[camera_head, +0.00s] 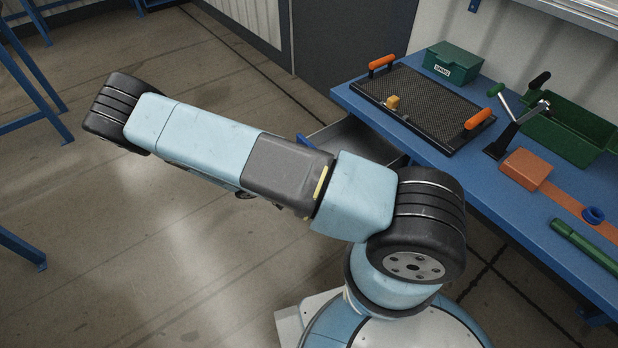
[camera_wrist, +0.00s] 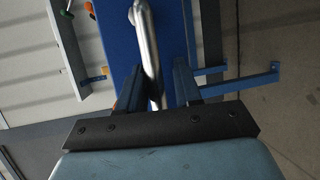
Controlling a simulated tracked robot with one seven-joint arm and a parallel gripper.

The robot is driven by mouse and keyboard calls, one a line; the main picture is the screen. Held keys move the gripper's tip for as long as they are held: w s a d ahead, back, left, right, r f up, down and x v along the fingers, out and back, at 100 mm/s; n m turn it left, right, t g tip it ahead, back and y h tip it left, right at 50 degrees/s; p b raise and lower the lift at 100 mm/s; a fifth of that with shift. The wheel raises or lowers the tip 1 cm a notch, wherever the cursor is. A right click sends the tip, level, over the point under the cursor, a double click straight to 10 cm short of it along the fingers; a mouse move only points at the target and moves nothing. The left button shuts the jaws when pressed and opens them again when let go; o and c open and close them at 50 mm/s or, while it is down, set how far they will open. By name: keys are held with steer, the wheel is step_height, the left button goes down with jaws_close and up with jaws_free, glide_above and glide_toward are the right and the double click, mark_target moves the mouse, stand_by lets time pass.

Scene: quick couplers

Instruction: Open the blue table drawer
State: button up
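The blue table (camera_head: 400,125) stands at the right of the head view. Its drawer (camera_head: 352,140) is pulled partly out below the tabletop, and its grey inside shows behind my arm. A bit of blue at the drawer's outer end (camera_head: 306,141) shows just above my arm. In the wrist view, the blue drawer front (camera_wrist: 118,40) carries a bent metal handle (camera_wrist: 148,50). My gripper (camera_wrist: 160,75) has its two fingers on either side of the handle, with a visible gap on the right side. In the head view my arm hides the gripper and handle.
On the table are a black mesh tray (camera_head: 430,100) with orange handles, a green box (camera_head: 452,63), a green bin (camera_head: 565,130), an orange block (camera_head: 525,168) and a green cylinder (camera_head: 585,245). The floor (camera_head: 130,240) at the left is clear. Blue frames stand at the far left.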

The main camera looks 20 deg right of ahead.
steer(key=shift+o, duration=1.3)
steer(key=shift+w+r, duration=0.1)
steer(key=shift+w, duration=0.05)
steer(key=shift+w+a, duration=0.1)
steer(key=shift+a, duration=0.15)
steer(key=a+r, duration=0.2)
steer(key=a, duration=1.1)
steer(key=shift+w+r, duration=0.15)
steer(key=shift+w, duration=0.15)
steer(key=shift+r, duration=0.1)
